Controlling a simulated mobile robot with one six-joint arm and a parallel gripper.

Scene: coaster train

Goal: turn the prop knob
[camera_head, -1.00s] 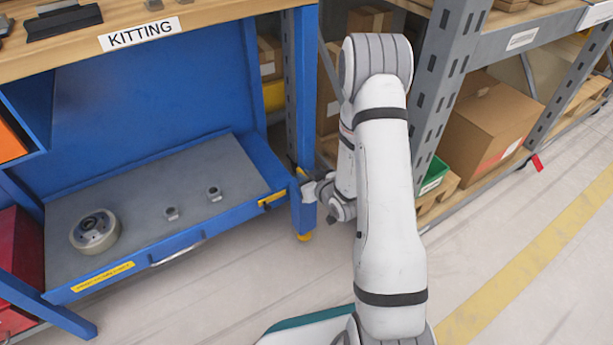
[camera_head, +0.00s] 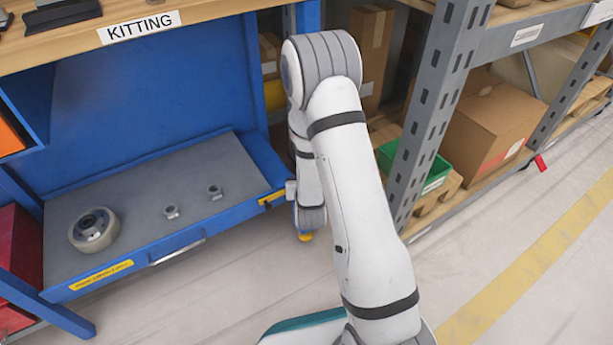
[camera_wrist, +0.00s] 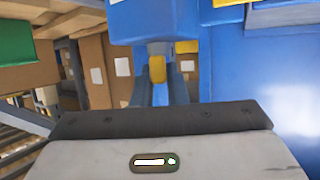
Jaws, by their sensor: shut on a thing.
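In the wrist view, my gripper (camera_wrist: 160,84) is shut on a small yellow piece, which looks like the prop knob (camera_wrist: 157,69). It sits between the fingers, below a blue block of the cart frame. In the head view, my arm hides most of the gripper and the knob; only a pale wrist part shows by the front right corner of the blue drawer tray (camera_head: 120,212). How far the knob is turned cannot be told.
On the tray lie a wheel-like part (camera_head: 94,229) and two small metal pieces (camera_head: 215,192). A wooden worktop (camera_head: 205,14) is above. A grey rack upright (camera_head: 432,115), a green bin (camera_head: 436,172) and cartons (camera_head: 490,125) stand to the right. The floor in front is open.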

